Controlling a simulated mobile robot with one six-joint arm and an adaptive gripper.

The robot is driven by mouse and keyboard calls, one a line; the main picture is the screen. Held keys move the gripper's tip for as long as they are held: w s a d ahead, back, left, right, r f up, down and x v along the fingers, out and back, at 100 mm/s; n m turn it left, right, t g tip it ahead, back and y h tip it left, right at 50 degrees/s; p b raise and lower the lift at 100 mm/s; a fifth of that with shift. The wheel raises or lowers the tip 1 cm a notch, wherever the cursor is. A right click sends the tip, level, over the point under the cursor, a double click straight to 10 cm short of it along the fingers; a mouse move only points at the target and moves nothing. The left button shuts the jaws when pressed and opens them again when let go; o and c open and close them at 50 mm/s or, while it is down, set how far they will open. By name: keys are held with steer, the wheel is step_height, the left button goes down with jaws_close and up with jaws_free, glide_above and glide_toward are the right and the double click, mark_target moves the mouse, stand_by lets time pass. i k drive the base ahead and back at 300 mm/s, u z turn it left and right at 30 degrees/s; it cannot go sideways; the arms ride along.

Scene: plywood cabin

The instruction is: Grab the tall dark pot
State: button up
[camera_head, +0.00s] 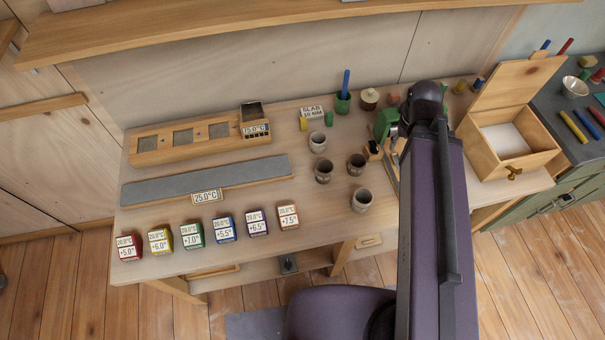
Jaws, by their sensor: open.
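Several small pots stand upright on the wooden workbench (250,215), left of my arm. Two look dark: one pot (323,172) at the left and another pot (356,165) to its right. The left one looks slightly taller, but from this steep angle I cannot be sure of the heights. A paler grey pot (318,142) stands behind them, and a grey-brown pot (362,201) stands nearer the front edge. My arm covers the bench to their right. I cannot make out my gripper; it seems hidden behind the arm.
A grey strip (207,179) and a wooden rack (190,139) lie to the left. Several coloured labelled blocks (193,234) line the front. A green cup (342,104) stands behind the pots. An open wooden box (506,146) stands right of my arm.

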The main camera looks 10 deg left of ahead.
mark_target(324, 169)
steer(key=u, duration=0.75)
steer(key=k, duration=0.95)
steer(key=z, duration=0.1)
steer(key=i, duration=0.7)
steer(key=u, duration=0.05)
